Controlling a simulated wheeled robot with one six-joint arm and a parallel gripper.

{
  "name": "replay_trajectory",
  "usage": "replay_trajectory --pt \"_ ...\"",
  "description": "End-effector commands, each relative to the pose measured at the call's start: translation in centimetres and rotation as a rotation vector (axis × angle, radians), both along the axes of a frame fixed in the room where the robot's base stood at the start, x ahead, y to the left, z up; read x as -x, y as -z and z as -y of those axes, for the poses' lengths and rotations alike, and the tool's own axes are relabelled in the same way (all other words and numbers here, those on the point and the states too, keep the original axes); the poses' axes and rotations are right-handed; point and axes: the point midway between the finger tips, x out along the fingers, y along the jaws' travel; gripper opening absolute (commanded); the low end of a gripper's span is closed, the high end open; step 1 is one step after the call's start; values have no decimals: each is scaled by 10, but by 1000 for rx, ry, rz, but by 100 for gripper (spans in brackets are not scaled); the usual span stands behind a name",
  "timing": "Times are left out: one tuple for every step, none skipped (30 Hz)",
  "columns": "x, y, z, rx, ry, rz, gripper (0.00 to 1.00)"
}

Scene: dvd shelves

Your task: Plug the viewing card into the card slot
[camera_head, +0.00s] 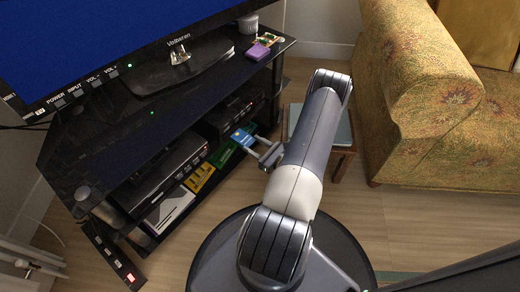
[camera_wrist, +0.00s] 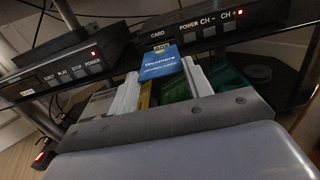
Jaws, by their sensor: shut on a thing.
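My gripper (camera_head: 256,147) is shut on the viewing card, reaching from the right towards the shelf. The card (camera_head: 241,137) is blue with pale lettering and a yellowish lower part. In the wrist view the card (camera_wrist: 159,62) sticks out beyond the fingertips (camera_wrist: 163,80). The black box (camera_wrist: 225,24) ahead has a "CARD" label, power and channel buttons and a red light. The card's far edge overlaps the box's lower front, left of the buttons. The slot itself is hidden or too dark to make out; I cannot tell whether the card touches the box.
Another black player (camera_wrist: 65,65) stands left of the box. Yellow (camera_head: 199,177) and green (camera_head: 223,154) cases lie on the shelf below. The television (camera_head: 120,40) stands on top. A side table (camera_head: 345,134) and a patterned armchair (camera_head: 425,90) stand to the right.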

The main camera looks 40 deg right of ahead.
Motion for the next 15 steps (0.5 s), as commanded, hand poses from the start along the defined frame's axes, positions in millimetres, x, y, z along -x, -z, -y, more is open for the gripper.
replay_trajectory --pt "-6 1 -2 2 -4 1 27" --pt "-8 1 -2 2 -3 0 27" --pt "-12 1 -2 2 -3 0 27" --pt "-14 1 -2 2 -4 0 27" --pt "-17 1 -3 2 -4 0 27" --pt "-19 1 -3 1 -2 0 27" --pt "-21 1 -3 1 -2 0 27" --pt "-23 1 -3 1 -3 0 27" --pt "-25 1 -4 0 -3 0 27" --pt "-26 1 -4 0 -2 0 27" --pt "-27 1 -4 0 -1 0 27" --pt "-28 0 -4 0 -1 0 27" --pt "-29 0 -4 0 0 0 27" --pt "-30 0 -4 0 0 0 27" --pt "-30 0 -4 0 0 0 27"
